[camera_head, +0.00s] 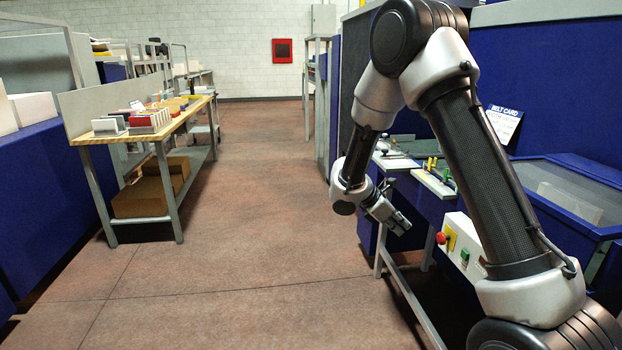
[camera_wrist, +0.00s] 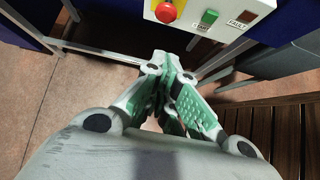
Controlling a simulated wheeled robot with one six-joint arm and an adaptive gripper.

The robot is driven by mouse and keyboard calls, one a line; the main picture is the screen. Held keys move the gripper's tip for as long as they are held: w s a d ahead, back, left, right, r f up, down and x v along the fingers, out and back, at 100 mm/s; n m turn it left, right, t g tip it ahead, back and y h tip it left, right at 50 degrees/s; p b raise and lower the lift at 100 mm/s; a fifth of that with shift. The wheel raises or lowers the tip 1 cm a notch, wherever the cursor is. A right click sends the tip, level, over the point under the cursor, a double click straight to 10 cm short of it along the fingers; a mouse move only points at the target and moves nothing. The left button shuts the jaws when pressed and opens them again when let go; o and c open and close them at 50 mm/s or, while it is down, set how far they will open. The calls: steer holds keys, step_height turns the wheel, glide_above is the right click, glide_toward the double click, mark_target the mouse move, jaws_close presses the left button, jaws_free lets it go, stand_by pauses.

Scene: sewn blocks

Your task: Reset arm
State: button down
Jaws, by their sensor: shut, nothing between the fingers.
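My arm rises from the lower right of the head view, bends at the top and reaches down to the middle of the picture. My gripper (camera_head: 399,226) hangs at its end, in front of the blue machine's bench and above the floor. In the wrist view my gripper (camera_wrist: 178,85) shows its green-padded fingers drawn together. The fingers are shut and I see nothing held between them.
A white control box (camera_head: 461,247) with a red button (camera_wrist: 166,12) is close to my gripper. A metal frame (camera_head: 408,297) stands below it. A wooden table (camera_head: 165,130) with boxes stands at the left. The floor (camera_head: 240,240) between is clear.

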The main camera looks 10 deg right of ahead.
steer(key=s+f+m+g, duration=0.1)
steer(key=s+m+g, duration=0.15)
steer(key=s, duration=0.35)
steer(key=s+r+m+t+y, duration=0.6)
steer(key=s+r+m, duration=0.9)
steer(key=s+r, duration=0.8)
steer(key=s+y, duration=0.2)
steer(key=y, duration=0.1)
steer(key=shift+d+r, duration=0.3)
steer(key=shift+d, duration=0.1)
steer(key=shift+m, duration=0.25)
